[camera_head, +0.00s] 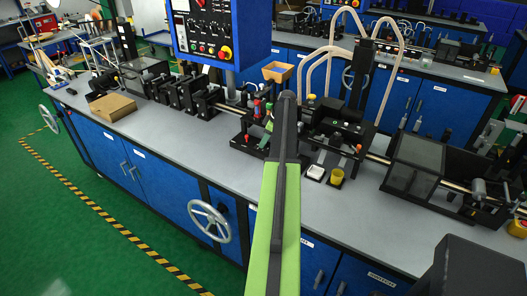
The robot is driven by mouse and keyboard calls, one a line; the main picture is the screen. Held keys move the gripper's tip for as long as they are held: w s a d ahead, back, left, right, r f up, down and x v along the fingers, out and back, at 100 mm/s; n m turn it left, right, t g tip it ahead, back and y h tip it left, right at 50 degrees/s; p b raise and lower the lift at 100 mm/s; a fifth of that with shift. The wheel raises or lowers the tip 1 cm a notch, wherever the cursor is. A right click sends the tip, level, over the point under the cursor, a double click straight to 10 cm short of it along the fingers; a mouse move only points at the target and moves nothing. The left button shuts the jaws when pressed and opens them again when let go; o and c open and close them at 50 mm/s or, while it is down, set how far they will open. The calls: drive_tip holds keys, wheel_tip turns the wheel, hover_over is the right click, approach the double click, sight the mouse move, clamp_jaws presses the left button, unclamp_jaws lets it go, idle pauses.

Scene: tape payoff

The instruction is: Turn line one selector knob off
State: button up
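A blue control box (222,32) stands above the bench at upper left of centre. Its dark front panel (198,28) carries small displays, several buttons and knobs, and a red emergency button on a yellow base (225,52). The knobs are too small to tell which is the line one selector or how it is turned. My green arm rises from the bottom centre. Its dark end, where my gripper (288,98) is, lies in front of the bench machinery, right of and lower than the panel in the picture. The fingers cannot be made out.
A long grey bench (215,150) with blue cabinets carries black machine units. A handwheel (209,222) sticks out from its front. A cardboard box (112,107) lies at left and a yellow cup (337,176) right of my arm. Green floor at lower left is clear.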

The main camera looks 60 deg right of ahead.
drive_tip(key=shift+w+f, duration=0.15)
drive_tip(key=shift+f, duration=0.1)
drive_tip(key=shift+c, duration=0.5)
clamp_jaws()
drive_tip(key=shift+a, duration=0.3)
drive_tip(key=shift+d, duration=0.15)
drive_tip(key=m+h, duration=0.2)
drive_tip(key=m, duration=0.4)
drive_tip(key=m+h, duration=0.1)
drive_tip(key=m, duration=0.2)
drive_tip(key=m+g+h, duration=0.1)
drive_tip(key=m, duration=0.2)
drive_tip(key=shift+a, duration=0.2)
